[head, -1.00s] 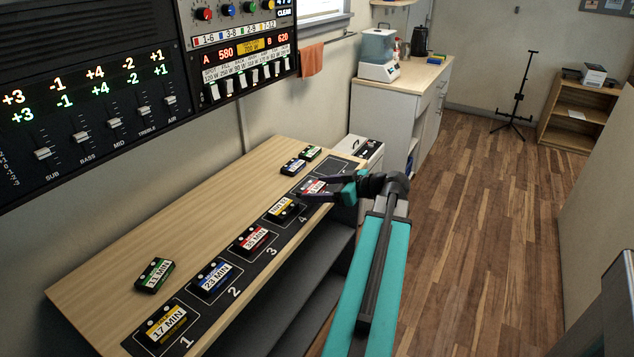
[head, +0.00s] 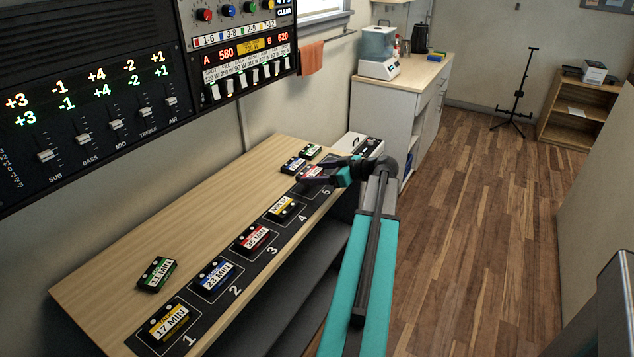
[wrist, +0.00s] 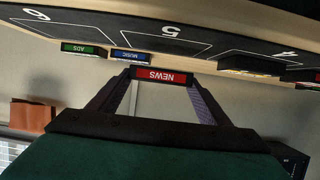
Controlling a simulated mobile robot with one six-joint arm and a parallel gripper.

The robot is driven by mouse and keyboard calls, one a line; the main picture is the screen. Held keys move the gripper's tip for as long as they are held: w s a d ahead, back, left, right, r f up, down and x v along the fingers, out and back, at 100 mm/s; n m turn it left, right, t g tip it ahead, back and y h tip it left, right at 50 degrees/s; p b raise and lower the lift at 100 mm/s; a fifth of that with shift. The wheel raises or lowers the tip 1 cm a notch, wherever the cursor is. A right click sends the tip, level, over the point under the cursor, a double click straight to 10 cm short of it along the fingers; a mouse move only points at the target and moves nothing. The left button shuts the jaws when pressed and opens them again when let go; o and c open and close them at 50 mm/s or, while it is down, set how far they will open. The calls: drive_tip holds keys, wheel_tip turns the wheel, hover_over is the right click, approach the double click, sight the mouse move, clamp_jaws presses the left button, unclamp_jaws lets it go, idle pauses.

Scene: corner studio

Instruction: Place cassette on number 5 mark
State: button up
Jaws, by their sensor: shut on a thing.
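My gripper (head: 308,177) is shut on a cassette with a red label reading NEWS (wrist: 161,77). The cassette also shows between the fingers in the head view (head: 313,171). It is by the number 5 mark (head: 326,191) on the black strip at the table's far end. In the wrist view, which is upside down, the number 5 mark (wrist: 171,31) is an outlined rectangle that looks empty, apart from the cassette. The cassette's exact height over the strip cannot be told.
A blue MUSIC cassette (head: 293,164) and a green ADS cassette (head: 310,151) lie close behind the held one. Cassettes occupy marks 1 (head: 165,323), 2 (head: 216,276), 3 (head: 254,237) and 4 (head: 283,207). A loose green cassette (head: 158,273) lies on the wood.

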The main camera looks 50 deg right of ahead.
sight(317, 189)
drive_tip(key=shift+f, duration=0.1)
drive_tip(key=shift+f+p, duration=0.35)
drive_tip(key=shift+f, duration=1.3)
drive_tip(key=shift+f, duration=0.15)
drive_tip(key=o, duration=1.1)
drive_tip(key=shift+s+r, duration=0.15)
drive_tip(key=shift+r, duration=0.1)
drive_tip(key=b+v, duration=0.1)
drive_tip(key=v, duration=1)
drive_tip(key=shift+s+b, duration=0.3)
drive_tip(key=shift+s, duration=0.1)
